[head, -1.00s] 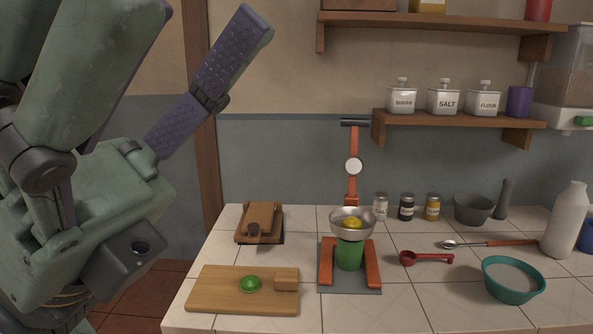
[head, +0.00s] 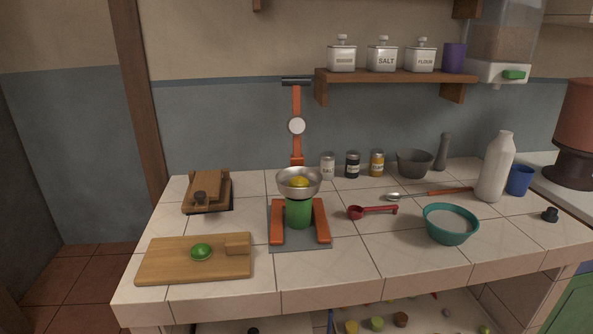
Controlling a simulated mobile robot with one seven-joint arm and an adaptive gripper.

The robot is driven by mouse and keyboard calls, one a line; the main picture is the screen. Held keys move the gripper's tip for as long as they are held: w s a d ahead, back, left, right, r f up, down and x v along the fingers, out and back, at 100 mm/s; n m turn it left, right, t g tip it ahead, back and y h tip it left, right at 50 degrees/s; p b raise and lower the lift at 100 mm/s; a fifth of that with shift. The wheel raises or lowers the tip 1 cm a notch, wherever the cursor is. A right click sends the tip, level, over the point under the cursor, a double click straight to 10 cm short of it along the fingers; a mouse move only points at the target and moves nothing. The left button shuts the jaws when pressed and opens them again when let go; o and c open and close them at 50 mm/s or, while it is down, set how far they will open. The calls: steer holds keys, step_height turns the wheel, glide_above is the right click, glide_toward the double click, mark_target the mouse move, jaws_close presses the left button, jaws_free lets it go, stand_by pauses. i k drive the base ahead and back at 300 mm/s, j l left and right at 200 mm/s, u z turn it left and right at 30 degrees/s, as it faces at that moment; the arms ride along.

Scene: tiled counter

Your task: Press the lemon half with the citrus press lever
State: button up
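The citrus press stands on a grey base (head: 300,241) on the counter. Its orange lever (head: 297,148) points straight up, with a dark crossbar handle (head: 296,82) on top and a pale round disc (head: 297,126) partway down. A yellow lemon half (head: 299,182) sits in the metal bowl (head: 314,190) of the press. A green cup (head: 298,213) stands under the bowl, between two orange legs. My gripper is out of view in the head view, so its state is hidden.
A cutting board (head: 160,266) with a green lime piece (head: 201,251) lies front left. A wooden press-like tool (head: 208,190) is behind it. A red scoop (head: 374,210), teal bowl (head: 450,223) and white bottle (head: 495,166) stand right. A shelf (head: 395,77) hangs above the jars.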

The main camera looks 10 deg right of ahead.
mark_target(296, 125)
steer(key=i+j, duration=0.65)
steer(key=j, duration=0.15)
steer(key=i+l, duration=0.15)
steer(key=i, duration=0.3)
